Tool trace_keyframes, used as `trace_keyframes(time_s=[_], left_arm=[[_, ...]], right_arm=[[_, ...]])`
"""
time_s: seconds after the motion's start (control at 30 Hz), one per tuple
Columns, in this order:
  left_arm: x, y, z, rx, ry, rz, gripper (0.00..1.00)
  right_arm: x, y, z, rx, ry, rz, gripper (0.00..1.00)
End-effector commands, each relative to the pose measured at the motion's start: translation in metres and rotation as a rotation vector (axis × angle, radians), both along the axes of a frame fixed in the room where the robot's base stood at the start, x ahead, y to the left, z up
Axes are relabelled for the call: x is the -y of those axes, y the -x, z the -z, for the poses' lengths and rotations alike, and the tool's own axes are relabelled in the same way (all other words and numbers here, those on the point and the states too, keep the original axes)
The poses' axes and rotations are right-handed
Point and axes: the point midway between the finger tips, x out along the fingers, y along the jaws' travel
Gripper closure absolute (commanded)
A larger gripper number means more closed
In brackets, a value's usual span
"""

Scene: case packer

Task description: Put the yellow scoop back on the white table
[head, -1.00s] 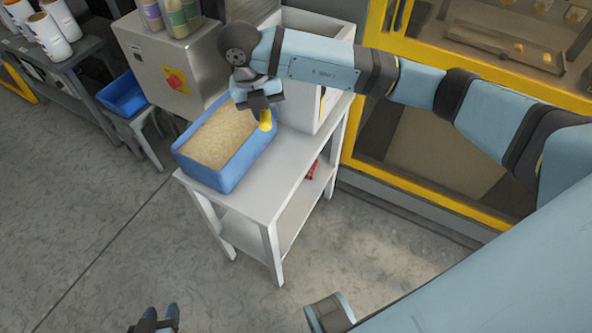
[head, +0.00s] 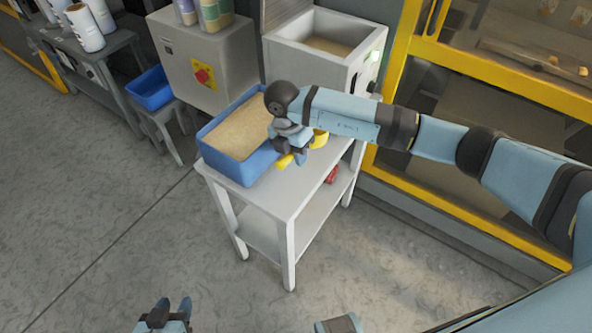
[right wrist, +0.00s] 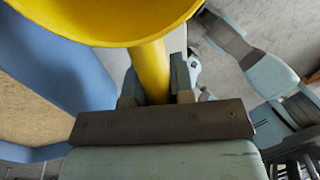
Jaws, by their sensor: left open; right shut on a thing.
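The yellow scoop (head: 285,161) is in my right gripper (head: 298,158), low over the white table (head: 276,197), just right of the blue bin. In the right wrist view the fingers (right wrist: 159,85) are shut around the scoop's handle, and the yellow scoop's bowl (right wrist: 110,15) fills the top of the picture. I cannot tell whether the scoop touches the tabletop. My left gripper (head: 172,306) is open and empty at the bottom of the head view, over the floor and away from the table.
A blue bin (head: 226,170) of grainy material stands on the table's left part. The table's front end is clear.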

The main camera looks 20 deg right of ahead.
Motion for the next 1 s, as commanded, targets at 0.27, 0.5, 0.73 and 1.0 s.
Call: trace_keyframes(time_s=[0.27, 0.5, 0.73, 1.0], left_arm=[[0.000, -0.001, 0.000, 0.004, -0.001, 0.001, 0.57], [0.000, -0.001, 0.001, 0.008, -0.003, 0.004, 0.57], [-0.001, -0.001, -0.001, 0.011, -0.005, 0.006, 0.57], [0.000, 0.000, 0.001, 0.010, -0.005, 0.006, 0.57]], right_arm=[[0.000, 0.000, 0.026, 0.000, 0.000, -0.002, 1.00], [0.000, 0.000, 0.060, 0.000, 0.000, 0.000, 1.00], [0.000, 0.000, 0.064, 0.001, -0.001, -0.002, 1.00], [0.000, 0.000, 0.068, 0.001, -0.001, -0.002, 0.61]])
